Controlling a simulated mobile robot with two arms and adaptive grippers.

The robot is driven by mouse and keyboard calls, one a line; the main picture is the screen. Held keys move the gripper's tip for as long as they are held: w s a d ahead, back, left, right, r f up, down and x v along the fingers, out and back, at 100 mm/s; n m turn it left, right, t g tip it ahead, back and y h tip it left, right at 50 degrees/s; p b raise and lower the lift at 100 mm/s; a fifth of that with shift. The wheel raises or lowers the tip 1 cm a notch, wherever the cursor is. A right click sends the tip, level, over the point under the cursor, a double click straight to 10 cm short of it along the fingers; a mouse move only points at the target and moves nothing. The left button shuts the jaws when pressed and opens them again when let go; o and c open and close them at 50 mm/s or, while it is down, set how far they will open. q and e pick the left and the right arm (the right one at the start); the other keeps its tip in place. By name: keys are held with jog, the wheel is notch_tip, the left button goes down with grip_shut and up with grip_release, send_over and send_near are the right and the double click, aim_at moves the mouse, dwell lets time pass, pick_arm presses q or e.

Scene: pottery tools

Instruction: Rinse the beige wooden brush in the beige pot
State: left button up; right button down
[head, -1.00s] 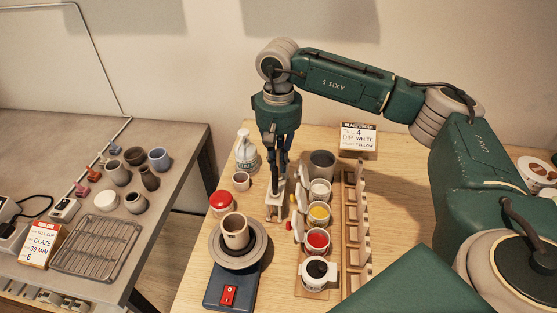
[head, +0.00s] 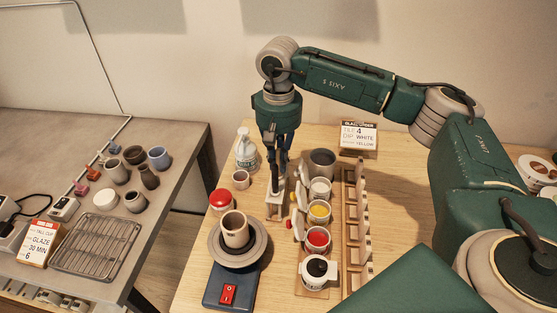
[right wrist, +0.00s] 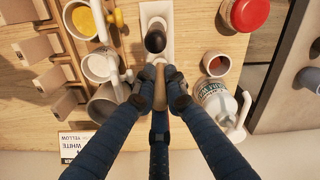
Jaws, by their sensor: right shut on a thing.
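My right gripper (right wrist: 159,88) is shut on a beige wooden handle, the beige wooden brush (right wrist: 160,90). In the head view the gripper (head: 276,165) points down just above a small white stand (head: 274,206). The brush's lower end is hard to make out. A dark rounded tip (right wrist: 155,40) shows over the stand in the right wrist view. A small beige pot (head: 240,179) stands left of the gripper; its reddish-brown inside shows in the right wrist view (right wrist: 216,64). A larger beige cup (head: 235,232) sits on the turntable. My left gripper is not in view.
Close right of the gripper stand a grey pot (head: 321,161) and glaze cups, including yellow (head: 319,212) and red (head: 317,239), beside a wooden rack (head: 353,220). A white bottle (head: 246,149) and a red-lidded jar (head: 221,201) stand left. A sign box (head: 358,139) is behind.

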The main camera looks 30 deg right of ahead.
jog(key=c, duration=1.7)
grip_release()
jog(key=shift+f, duration=0.1)
notch_tip(320, 180, up, 12)
jog(key=shift+r, duration=0.1)
